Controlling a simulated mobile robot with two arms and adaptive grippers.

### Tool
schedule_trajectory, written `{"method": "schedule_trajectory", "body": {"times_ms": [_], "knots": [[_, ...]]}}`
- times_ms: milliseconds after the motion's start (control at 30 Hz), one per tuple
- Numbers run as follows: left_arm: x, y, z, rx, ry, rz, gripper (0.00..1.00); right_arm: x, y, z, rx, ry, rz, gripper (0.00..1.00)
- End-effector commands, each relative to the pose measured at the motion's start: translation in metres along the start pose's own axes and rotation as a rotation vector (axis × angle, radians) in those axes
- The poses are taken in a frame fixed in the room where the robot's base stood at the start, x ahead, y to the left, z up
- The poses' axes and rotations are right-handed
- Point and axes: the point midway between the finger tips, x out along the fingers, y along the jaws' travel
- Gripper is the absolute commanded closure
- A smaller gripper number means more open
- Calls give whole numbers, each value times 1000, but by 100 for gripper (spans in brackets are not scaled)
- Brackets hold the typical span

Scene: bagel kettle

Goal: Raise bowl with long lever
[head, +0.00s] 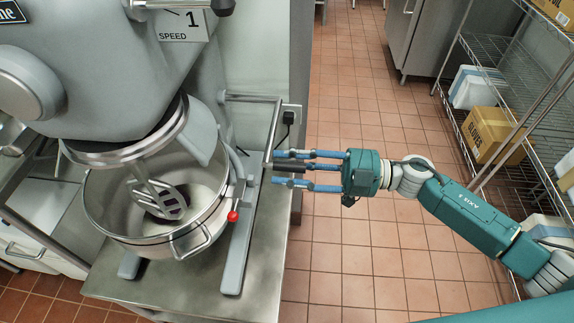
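A large grey stand mixer (110,60) stands at the left. Its steel bowl (125,205) sits low under the head, with the flat beater (160,190) reaching into it. A long grey lever (271,130) runs along the mixer's right side. It ends in a dark grip that points right. My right gripper (293,170) comes in from the right with its blue fingers spread apart, above and below the dark grip (288,164) in the picture. The fingers look open around the grip; I cannot tell whether any finger touches it. My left gripper is not in view.
The mixer stands on a steel table (185,292). A red-knobbed small lever (233,216) is beside the bowl. A wire shelf (525,130) with boxes (490,132) stands at the right. The tiled floor (350,100) between is clear.

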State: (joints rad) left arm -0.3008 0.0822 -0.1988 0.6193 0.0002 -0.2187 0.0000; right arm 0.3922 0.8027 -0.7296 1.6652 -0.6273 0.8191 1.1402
Motion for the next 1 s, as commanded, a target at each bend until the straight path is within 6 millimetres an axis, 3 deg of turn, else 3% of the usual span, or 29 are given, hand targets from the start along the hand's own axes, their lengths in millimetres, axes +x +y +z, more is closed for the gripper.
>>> {"method": "schedule_trajectory", "body": {"times_ms": [167,600,800,1000], "knots": [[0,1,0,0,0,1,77,-19,0,1,0,-5,1,64],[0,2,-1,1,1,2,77,-105,0,2,3,-4,0,64],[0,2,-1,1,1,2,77,-119,0,1,1,-1,0,64],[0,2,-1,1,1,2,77,-120,0,1,1,-1,0,64]]}}
